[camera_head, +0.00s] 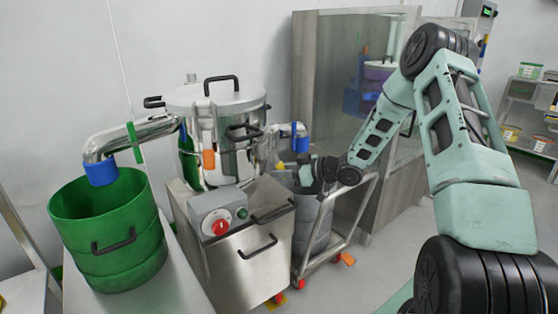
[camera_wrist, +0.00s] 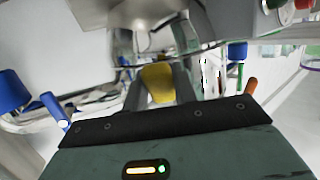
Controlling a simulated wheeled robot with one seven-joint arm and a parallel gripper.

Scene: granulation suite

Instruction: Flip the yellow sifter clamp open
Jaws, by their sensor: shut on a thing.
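The yellow sifter clamp (camera_wrist: 158,82) shows in the wrist view between the two dark fingers of my gripper (camera_wrist: 160,92), which is shut on it. In the head view a small yellow bit of the clamp (camera_head: 281,166) shows at the right side of the steel sifter (camera_head: 222,110), just left of my gripper (camera_head: 292,172). The sifter is a round steel vessel with a lid and black handles. The clamp's hinge and far side are hidden, so its exact angle cannot be told.
A green drum (camera_head: 110,225) stands at the left under a blue-ended steel pipe (camera_head: 100,172). A steel cabinet (camera_head: 240,240) with a red knob stands below the sifter. A grey bin on a wheeled frame (camera_head: 318,225) is below my gripper. Open floor lies at the right.

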